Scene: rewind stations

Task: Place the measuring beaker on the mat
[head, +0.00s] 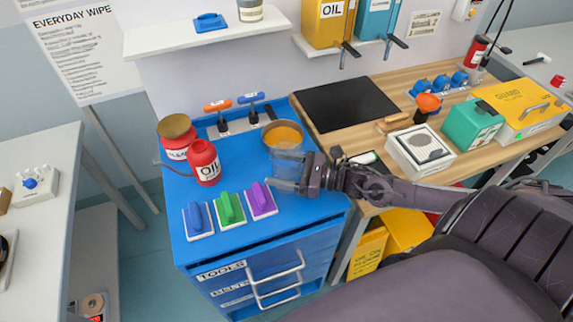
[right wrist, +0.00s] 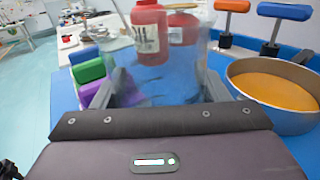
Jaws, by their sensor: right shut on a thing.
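The clear measuring beaker (head: 288,160) is see-through and held above the right part of the blue cabinet top; it fills the middle of the right wrist view (right wrist: 160,75). My right gripper (head: 284,175) is shut on it, with one finger on each side in the right wrist view (right wrist: 155,90). The beaker looks about upright. A flat black mat (head: 347,103) lies bare on the wooden bench, behind and to the right of the beaker. My left gripper is out of view.
A pan with orange contents (head: 283,135) stands just behind the beaker. A red oil bottle (head: 205,162) and coloured-handled blocks (head: 230,208) are to the left.

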